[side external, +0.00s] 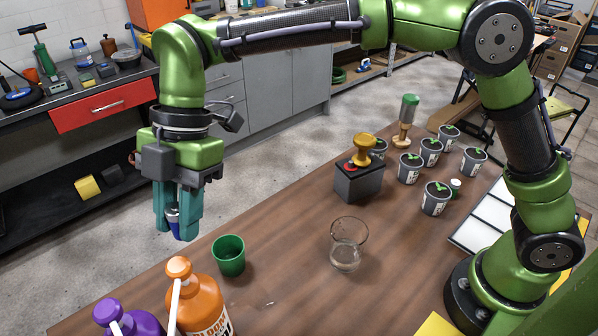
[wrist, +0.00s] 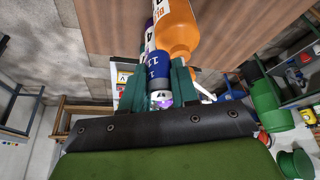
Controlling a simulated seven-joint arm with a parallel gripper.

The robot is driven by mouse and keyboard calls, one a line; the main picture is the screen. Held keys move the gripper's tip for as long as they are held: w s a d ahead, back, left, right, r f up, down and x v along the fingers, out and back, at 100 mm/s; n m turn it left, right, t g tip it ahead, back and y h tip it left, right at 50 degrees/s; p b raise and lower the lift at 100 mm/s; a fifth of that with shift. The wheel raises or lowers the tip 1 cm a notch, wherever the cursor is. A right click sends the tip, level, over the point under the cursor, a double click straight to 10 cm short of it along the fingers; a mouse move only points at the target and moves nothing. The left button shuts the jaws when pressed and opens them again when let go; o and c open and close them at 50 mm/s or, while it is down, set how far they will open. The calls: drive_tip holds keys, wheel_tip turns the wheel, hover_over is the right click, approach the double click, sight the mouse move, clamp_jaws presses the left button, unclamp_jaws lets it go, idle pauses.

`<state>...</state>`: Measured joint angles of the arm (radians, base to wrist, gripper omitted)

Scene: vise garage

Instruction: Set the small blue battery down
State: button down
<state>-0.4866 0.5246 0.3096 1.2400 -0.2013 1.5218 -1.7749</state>
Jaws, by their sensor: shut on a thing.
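The small blue battery (side external: 172,217) is upright between the teal fingers of my gripper (side external: 178,226) in the side view. My gripper is shut on it. In the wrist view the battery (wrist: 159,66) shows a blue body with white marks, between the two fingers (wrist: 161,78). In the side view the fingertips appear by the far left edge of the wooden table (side external: 290,250), left of the green cup. I cannot tell how high the battery is above the table or whether it is over it.
A green cup (side external: 229,256), an orange bottle (side external: 200,300) and a purple bottle (side external: 128,318) stand near my gripper. A glass beaker (side external: 347,252), a black box with a gold knob (side external: 358,181) and several potted seedlings (side external: 436,199) are further right. Table between cup and beaker is clear.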

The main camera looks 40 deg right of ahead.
drive_tip(key=s+d+f, duration=0.2)
drive_tip(key=s+d, duration=0.8)
drive_tip(key=s, duration=0.1)
hover_over(290, 324)
drive_tip(key=d, duration=0.1)
drive_tip(key=f, duration=1.5)
drive_tip(key=shift+w+d+f, duration=0.15)
drive_tip(key=shift+w+f, duration=0.15)
drive_tip(key=shift+f, duration=2.4)
drive_tip(key=shift+f, duration=0.1)
drive_tip(key=c, duration=0.9)
unclamp_jaws()
drive_tip(key=shift+o, duration=0.2)
